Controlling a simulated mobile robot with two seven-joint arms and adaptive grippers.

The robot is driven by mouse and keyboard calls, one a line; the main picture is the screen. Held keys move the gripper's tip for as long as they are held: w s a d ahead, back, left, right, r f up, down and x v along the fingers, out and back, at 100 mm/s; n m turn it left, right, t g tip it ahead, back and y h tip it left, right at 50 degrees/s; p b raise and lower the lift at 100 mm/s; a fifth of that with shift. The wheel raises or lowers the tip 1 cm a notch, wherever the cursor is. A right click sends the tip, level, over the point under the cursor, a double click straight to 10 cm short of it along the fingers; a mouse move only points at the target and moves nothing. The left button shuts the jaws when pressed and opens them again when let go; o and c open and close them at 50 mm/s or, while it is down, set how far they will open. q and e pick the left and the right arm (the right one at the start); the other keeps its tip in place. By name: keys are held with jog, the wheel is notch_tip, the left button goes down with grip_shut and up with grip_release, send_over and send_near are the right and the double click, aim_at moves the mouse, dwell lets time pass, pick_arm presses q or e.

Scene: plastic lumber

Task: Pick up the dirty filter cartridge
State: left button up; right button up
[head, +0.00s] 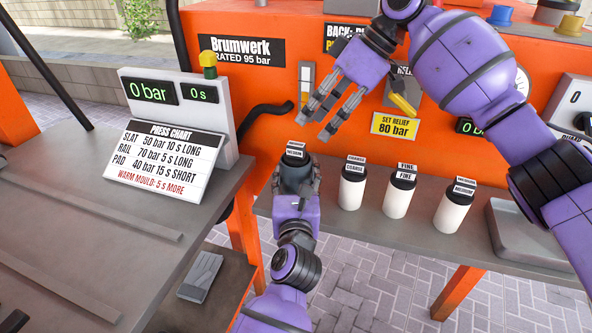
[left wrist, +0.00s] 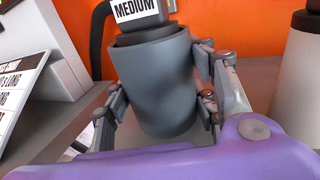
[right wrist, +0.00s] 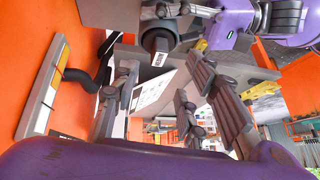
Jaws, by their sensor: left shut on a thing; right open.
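The dirty filter cartridge is a grey cylinder with a black cap labelled MEDIUM (head: 293,176); it fills the middle of the left wrist view (left wrist: 155,85). My left gripper (head: 297,190) is shut around its sides, with fingers on both sides in the left wrist view (left wrist: 162,100). I cannot tell whether its base touches the grey shelf (head: 262,203). My right gripper (head: 328,118) is open and empty, above and right of the cartridge, in front of the orange machine. The cartridge's dark cap also shows in the right wrist view (right wrist: 158,42).
White cartridges with black caps stand right of it on the shelf: COARSE (head: 351,192), FINE (head: 397,202) and one more (head: 452,213). A grey tray (head: 520,237) is at the right end. A press chart (head: 163,160) stands left. The orange machine (head: 265,85) is close behind.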

aim_at(301, 144)
jog(key=x, duration=0.7)
jog(key=shift+f, duration=0.4)
grip_shut()
